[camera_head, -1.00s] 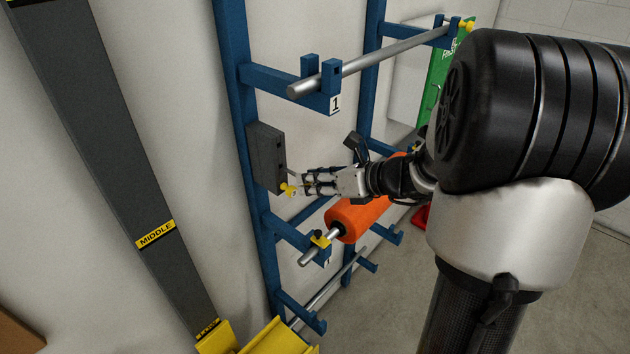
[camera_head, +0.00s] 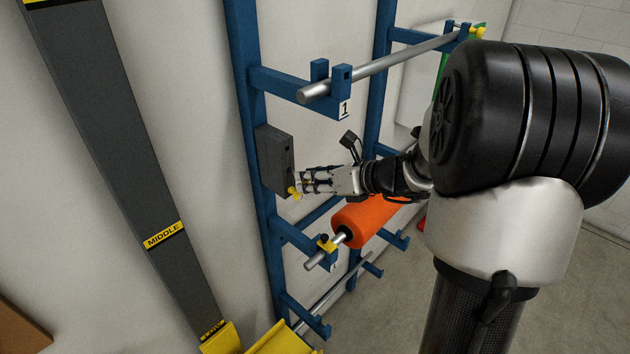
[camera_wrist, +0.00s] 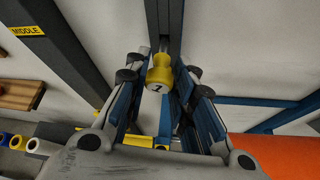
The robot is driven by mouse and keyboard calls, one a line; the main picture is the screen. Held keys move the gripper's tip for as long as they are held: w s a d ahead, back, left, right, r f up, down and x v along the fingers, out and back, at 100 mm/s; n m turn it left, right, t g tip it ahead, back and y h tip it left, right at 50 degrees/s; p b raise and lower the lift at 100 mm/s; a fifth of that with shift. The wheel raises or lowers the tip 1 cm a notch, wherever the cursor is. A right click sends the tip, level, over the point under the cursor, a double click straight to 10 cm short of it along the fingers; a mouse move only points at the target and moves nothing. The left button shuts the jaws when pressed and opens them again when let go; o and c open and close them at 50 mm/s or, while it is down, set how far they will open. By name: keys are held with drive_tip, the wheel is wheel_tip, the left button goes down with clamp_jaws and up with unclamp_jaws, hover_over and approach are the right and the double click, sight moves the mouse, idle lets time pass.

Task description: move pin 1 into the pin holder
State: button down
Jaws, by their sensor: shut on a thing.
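Pin 1 (camera_wrist: 160,72) has a yellow head marked "1" and shows between my gripper's fingers in the wrist view. In the head view its yellow head (camera_head: 294,191) sits at the tips of my gripper (camera_head: 303,184), close to the lower front edge of the pin holder. The pin holder (camera_head: 274,160) is a dark grey block with small holes, fixed to a blue upright. My gripper (camera_wrist: 161,77) is shut on pin 1. The pin's shaft is mostly hidden, and I cannot tell whether it touches the holder or enters a hole.
A blue rack with a silver bar (camera_head: 375,70) marked 1 stands above my gripper. An orange roll (camera_head: 362,222) on a lower bar hangs just below it. A dark post (camera_head: 120,140) labelled MIDDLE stands at left. A yellow part (camera_head: 275,340) lies low in front.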

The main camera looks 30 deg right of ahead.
drive_tip(key=shift+w+a, duration=0.3)
drive_tip(key=shift+w, duration=0.45)
drive_tip(key=shift+w+a, duration=0.25)
drive_tip(key=shift+w, duration=0.45)
drive_tip(key=c, duration=1.3)
unclamp_jaws()
